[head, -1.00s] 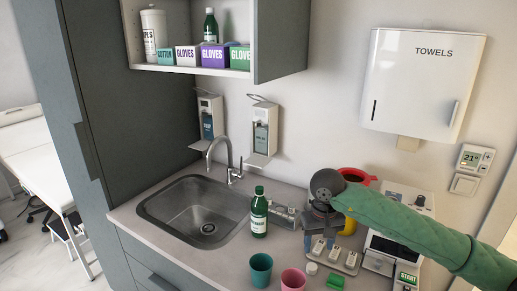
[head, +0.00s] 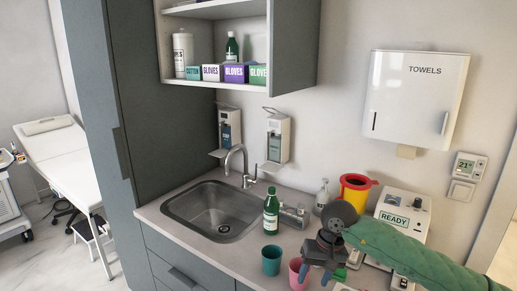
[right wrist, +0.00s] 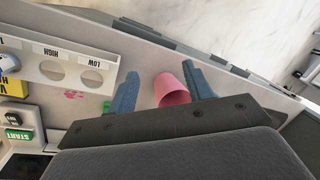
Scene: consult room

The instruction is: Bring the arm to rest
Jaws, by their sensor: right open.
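My right arm, in a green sleeve, reaches in from the right in the head view. Its gripper (head: 316,274) points down over the counter's front part, beside the pink cup (head: 296,274). The right gripper is open. In the right wrist view its two blue fingers (right wrist: 162,88) stand apart, and the pink cup (right wrist: 174,90) shows in the gap, closer to the right finger. I cannot tell whether the cup is truly between the fingers or below them. My left gripper is not in view.
A teal cup (head: 271,260) and a green bottle (head: 271,211) stand left of the gripper, near the sink (head: 215,212). A yellow-and-red container (head: 355,190) and a white device reading READY (head: 405,212) are behind my arm. A holder with round holes (right wrist: 70,70) shows in the wrist view.

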